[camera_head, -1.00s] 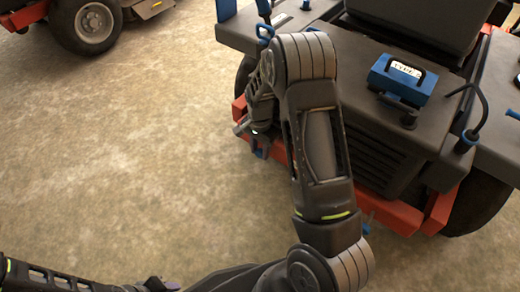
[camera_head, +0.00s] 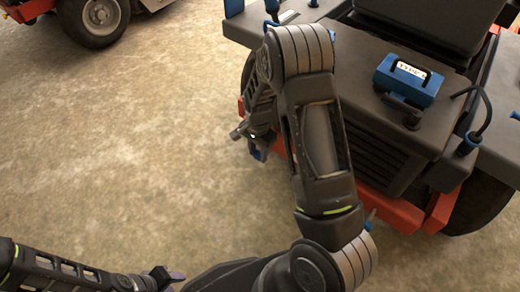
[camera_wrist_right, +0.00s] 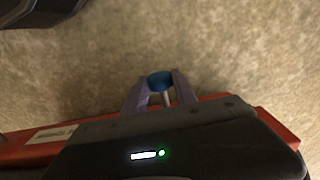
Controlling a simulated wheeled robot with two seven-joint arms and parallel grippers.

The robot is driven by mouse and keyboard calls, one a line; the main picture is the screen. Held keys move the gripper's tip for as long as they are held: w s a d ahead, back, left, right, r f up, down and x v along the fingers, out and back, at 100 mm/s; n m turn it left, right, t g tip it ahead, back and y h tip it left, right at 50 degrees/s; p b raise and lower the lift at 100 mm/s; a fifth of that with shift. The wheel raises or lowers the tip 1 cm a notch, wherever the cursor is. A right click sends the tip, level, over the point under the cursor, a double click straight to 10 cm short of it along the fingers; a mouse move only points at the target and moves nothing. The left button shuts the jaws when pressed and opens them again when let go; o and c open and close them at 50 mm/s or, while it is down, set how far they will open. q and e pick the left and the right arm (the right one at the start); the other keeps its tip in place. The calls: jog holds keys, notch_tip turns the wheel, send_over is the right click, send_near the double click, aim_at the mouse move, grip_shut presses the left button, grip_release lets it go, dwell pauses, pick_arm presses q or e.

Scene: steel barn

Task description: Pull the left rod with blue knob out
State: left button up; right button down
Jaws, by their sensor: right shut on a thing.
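The blue knob (camera_wrist_right: 160,80) sits on the end of a thin metal rod (camera_wrist_right: 167,99) in the right wrist view. The rod sticks out from the red bumper of the mower. My right gripper (camera_wrist_right: 158,88) has its two purple fingers on either side of the knob and rod, shut on them. In the head view my right gripper (camera_head: 257,148) is beside the left end of the red bumper (camera_head: 395,210), largely covered by my own arm. My left gripper (camera_head: 163,277) is low in the head view, empty and away from the mower; its finger gap is unclear.
A dark mower body (camera_head: 375,155) with a blue-handled box (camera_head: 408,80) on top fills the right side. Another blue knob (camera_head: 369,226) shows partly behind my right arm. A second mower's wheel (camera_head: 95,18) stands at the upper left. The floor between is clear.

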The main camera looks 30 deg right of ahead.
aim_at(257, 153)
jog(key=c, duration=1)
grip_release()
jog(key=shift+a, duration=0.25)
jog(key=shift+r, duration=0.1)
notch_tip(257, 153, up, 8)
jog(key=p, duration=0.2)
jog(key=shift+s+f+p, duration=0.1)
jog(key=shift+f+p, duration=0.1)
jog(key=shift+p, duration=0.1)
